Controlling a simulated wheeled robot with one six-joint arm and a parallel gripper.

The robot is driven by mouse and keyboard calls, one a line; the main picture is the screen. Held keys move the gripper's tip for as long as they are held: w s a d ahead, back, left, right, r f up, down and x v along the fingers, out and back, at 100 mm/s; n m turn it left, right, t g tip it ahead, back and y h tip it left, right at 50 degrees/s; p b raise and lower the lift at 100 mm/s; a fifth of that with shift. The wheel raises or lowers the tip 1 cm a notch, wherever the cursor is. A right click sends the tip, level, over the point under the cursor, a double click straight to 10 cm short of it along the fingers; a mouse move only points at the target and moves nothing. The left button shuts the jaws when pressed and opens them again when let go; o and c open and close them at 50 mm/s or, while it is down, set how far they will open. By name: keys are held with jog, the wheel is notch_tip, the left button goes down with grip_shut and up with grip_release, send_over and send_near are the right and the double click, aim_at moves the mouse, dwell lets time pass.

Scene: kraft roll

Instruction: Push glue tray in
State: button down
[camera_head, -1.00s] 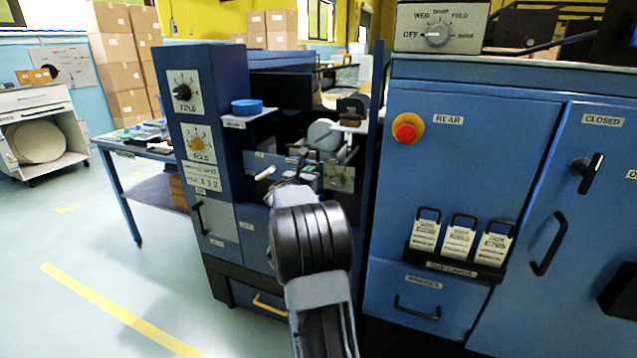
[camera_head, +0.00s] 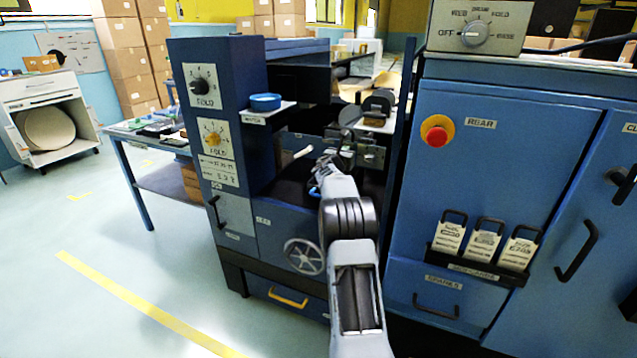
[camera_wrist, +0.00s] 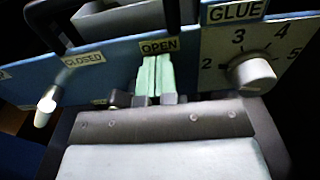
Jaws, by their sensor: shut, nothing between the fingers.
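In the wrist view my gripper (camera_wrist: 155,76) is shut and empty. Its two pale green fingertips are side by side in front of the blue panel, just below the OPEN label (camera_wrist: 160,46). Whether they touch the panel I cannot tell. A grey box-like part (camera_wrist: 120,20) shows above the panel's edge; I cannot tell whether it is the glue tray. The GLUE label (camera_wrist: 237,11) sits above a numbered grey knob (camera_wrist: 252,74) on the right. In the head view my arm reaches into the machine's bay, and the fingertips are not clear there.
A white-tipped lever (camera_wrist: 48,105) stands below the CLOSED label (camera_wrist: 82,62); it also shows in the head view (camera_head: 303,152). The blue control column (camera_head: 215,130) bounds the bay on the left, and the blue cabinet (camera_head: 490,170) on the right. A spoked handwheel (camera_head: 304,256) is below.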

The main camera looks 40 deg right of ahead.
jog(key=shift+d+r, duration=0.1)
jog(key=shift+r, duration=0.3)
jog(key=b+v, duration=0.3)
jog(key=v, duration=1.1)
jog(key=s+a+r+m+g+y+p, duration=0.3)
jog(key=s+a+r+m+g+p, duration=0.1)
jog(key=s+a+r+m+p, duration=0.65)
jog(key=s+a+r+m+g+y+p, duration=0.1)
jog(key=s+a+r+m+y+p, duration=0.1)
jog(key=s+a+m+y+p, duration=0.4)
jog(key=s+a+r+m+g+y+p, duration=0.1)
jog(key=s+a+r+m+y+p, duration=0.1)
jog(key=s+a+m+y+p, duration=0.4)
jog(key=s+a+m+p, duration=0.1)
jog(key=s+a+p, duration=0.3)
jog(key=a, duration=0.6)
jog(key=shift+s+a+m, duration=0.35)
jog(key=shift+s, duration=0.3)
